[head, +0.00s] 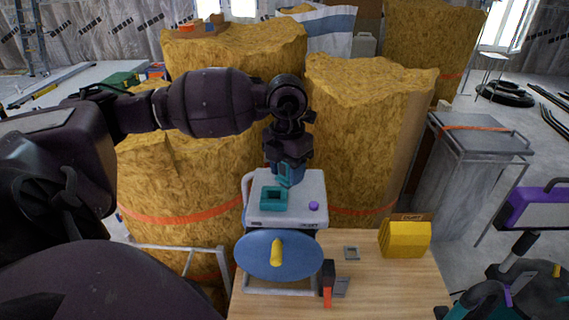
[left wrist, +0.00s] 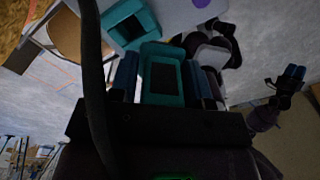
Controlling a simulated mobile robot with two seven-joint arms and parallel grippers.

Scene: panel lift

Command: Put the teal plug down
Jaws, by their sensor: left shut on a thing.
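My left gripper (head: 287,180) is shut on the teal plug (left wrist: 164,56), a block with a dark rectangular face, held between its blue fingers (left wrist: 163,84). In the head view the plug is mostly hidden by the fingers, over the back part of a pale grey panel (head: 292,212). I cannot tell if it touches the panel. A teal frame (head: 273,205) with a dark opening sits on the panel left of the plug; it also shows in the left wrist view (left wrist: 113,31). What looks like my right gripper (left wrist: 290,78) shows small in the left wrist view, its jaws unclear.
A purple knob (head: 314,206) is on the panel's right side. In front are a blue disc (head: 262,257) with a yellow handle, and a wooden table (head: 390,287) with a yellow box (head: 405,240), a small grey frame (head: 351,253) and a red-handled tool (head: 328,290). Straw-coloured bales (head: 355,130) stand behind.

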